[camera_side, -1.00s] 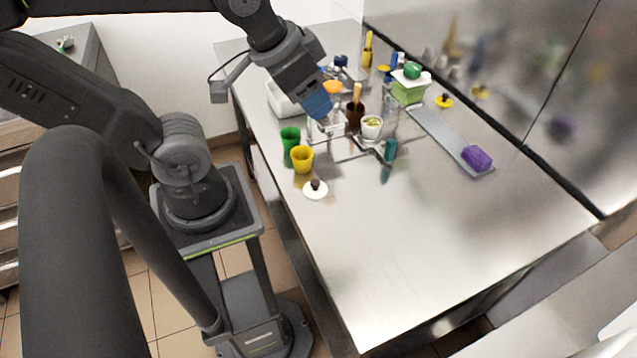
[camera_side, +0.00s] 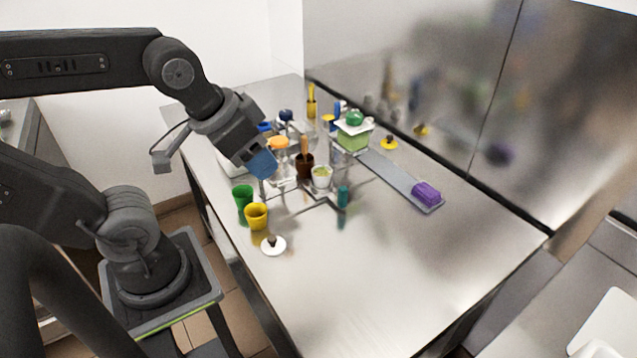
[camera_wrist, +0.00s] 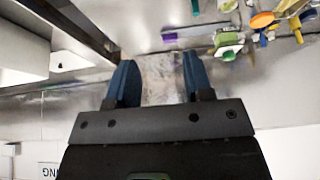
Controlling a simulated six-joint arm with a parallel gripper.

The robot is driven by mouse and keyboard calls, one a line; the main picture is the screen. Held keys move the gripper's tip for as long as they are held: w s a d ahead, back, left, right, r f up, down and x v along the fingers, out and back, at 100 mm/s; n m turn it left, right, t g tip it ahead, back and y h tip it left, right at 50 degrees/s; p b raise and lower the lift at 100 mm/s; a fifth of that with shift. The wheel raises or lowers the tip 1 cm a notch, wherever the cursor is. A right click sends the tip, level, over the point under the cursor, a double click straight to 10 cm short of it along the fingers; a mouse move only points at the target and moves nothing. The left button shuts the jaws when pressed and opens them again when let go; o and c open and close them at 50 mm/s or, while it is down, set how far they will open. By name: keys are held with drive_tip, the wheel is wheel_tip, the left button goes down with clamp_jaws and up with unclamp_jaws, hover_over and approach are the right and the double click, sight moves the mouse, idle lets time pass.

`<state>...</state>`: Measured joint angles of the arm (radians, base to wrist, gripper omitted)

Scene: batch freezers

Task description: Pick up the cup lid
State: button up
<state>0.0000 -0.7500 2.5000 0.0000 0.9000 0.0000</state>
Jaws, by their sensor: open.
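The cup lid (camera_side: 273,245) is a white disc with a small dark knob. It lies flat on the steel table (camera_side: 375,265) near the left edge, in front of the yellow cup (camera_side: 256,216). My gripper (camera_side: 263,165), with blue fingers, is in the air above the cluttered back part of the table. It is well behind the lid and apart from it. In the wrist view my gripper (camera_wrist: 159,60) has its two blue fingers spread with nothing between them. I cannot make out the lid in the wrist view.
A green cup (camera_side: 242,196), brown cup (camera_side: 304,168) and white cup (camera_side: 322,178) stand near the gripper. A teal item (camera_side: 343,197) stands right of them. A purple block (camera_side: 426,193) sits on a grey strip by the steel wall. The table's front is clear.

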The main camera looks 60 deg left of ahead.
idle(0.4)
drive_tip(key=shift+o, duration=0.7)
drive_tip(key=m+g+y, duration=0.6)
drive_tip(key=m, duration=1.2)
approach(272, 238)
drive_tip(key=x, duration=0.4)
drive_tip(key=shift+w+d, duration=0.1)
drive_tip(key=shift+x, duration=2.7)
